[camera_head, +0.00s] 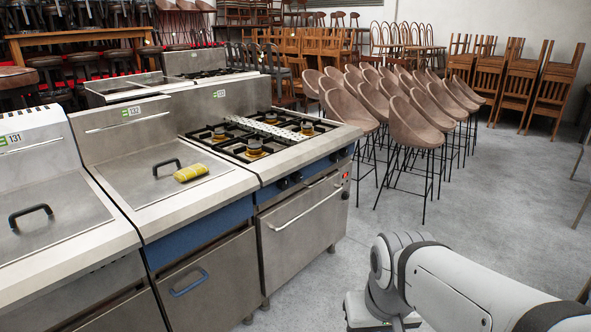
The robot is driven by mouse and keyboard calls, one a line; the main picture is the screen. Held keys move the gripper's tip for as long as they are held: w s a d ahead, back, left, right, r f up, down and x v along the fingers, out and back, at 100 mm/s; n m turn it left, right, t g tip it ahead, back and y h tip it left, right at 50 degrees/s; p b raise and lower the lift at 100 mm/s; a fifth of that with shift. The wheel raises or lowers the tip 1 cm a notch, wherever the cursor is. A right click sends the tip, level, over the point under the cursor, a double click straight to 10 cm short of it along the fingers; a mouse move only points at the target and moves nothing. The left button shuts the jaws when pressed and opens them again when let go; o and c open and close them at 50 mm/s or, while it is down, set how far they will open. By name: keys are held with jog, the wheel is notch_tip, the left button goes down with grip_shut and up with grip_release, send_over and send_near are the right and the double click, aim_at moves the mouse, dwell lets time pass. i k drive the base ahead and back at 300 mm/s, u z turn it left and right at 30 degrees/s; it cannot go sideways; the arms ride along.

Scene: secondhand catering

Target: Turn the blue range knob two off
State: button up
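The range (300,222) is a steel cooker with an open four-burner top and an oven door below. Its blue front panel (315,168) carries small dark knobs (284,183) below the worktop edge. They are too small to tell which is knob two or how any is turned. My arm (450,285) comes in from the lower right, in front of the range and apart from it. My gripper's fingers do not show, so I cannot see whether they are open or shut.
A fryer-like unit (165,190) with a steel lid and a yellow sponge (190,172) adjoins the range on the left. The oven handle (305,208) juts out. Brown bar stools (415,125) stand behind to the right. The grey floor (480,215) right of the range is clear.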

aim_at(297, 176)
jog(key=z, duration=0.35)
jog(key=i, duration=1.25)
jog(key=u, duration=0.1)
